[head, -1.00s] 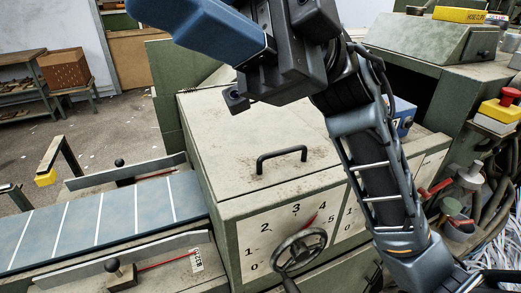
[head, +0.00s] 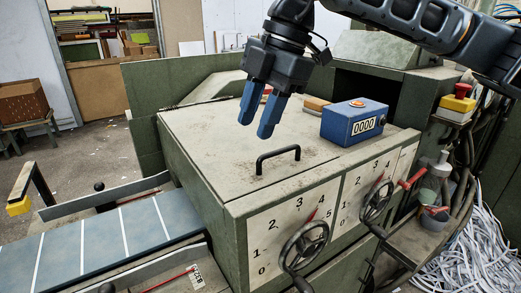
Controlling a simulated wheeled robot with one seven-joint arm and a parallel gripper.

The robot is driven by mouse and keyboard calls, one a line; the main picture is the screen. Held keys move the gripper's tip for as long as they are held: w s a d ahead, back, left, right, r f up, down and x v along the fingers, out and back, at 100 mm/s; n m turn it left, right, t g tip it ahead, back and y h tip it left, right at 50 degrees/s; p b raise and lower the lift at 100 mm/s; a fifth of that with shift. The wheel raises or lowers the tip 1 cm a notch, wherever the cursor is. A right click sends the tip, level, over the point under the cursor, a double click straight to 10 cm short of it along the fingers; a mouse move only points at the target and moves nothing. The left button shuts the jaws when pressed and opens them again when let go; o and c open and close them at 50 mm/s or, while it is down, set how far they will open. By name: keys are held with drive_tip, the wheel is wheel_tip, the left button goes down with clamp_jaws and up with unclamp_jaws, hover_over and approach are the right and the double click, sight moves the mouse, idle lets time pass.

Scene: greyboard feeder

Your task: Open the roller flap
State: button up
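The roller flap (head: 225,140) is the wide, worn grey-green lid on top of the feeder housing. It lies flat and shut. Its black bar handle (head: 278,158) stands up near the front edge. My gripper (head: 256,128) hangs above the lid, fingers pointing down, behind and a little left of the handle. Its two blue fingers are apart with nothing between them. It does not touch the handle.
A blue counter box (head: 354,124) and a small tan-topped block (head: 317,105) stand at the flap's right. Handwheels (head: 304,246) stick out from the dial front. A striped feed belt (head: 100,243) lies left. A red emergency button (head: 463,90) is at right.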

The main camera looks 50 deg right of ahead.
sight(275, 151)
drive_tip(key=d+m+h, duration=0.2)
drive_tip(key=d+h, duration=0.1)
drive_tip(key=d, duration=0.3)
drive_tip(key=shift+s+x, duration=0.15)
drive_tip(key=shift+x, duration=1.75)
drive_tip(key=shift+s+x, duration=0.15)
drive_tip(key=shift+x, duration=1.8)
drive_tip(key=shift+d, duration=0.1)
clamp_jaws()
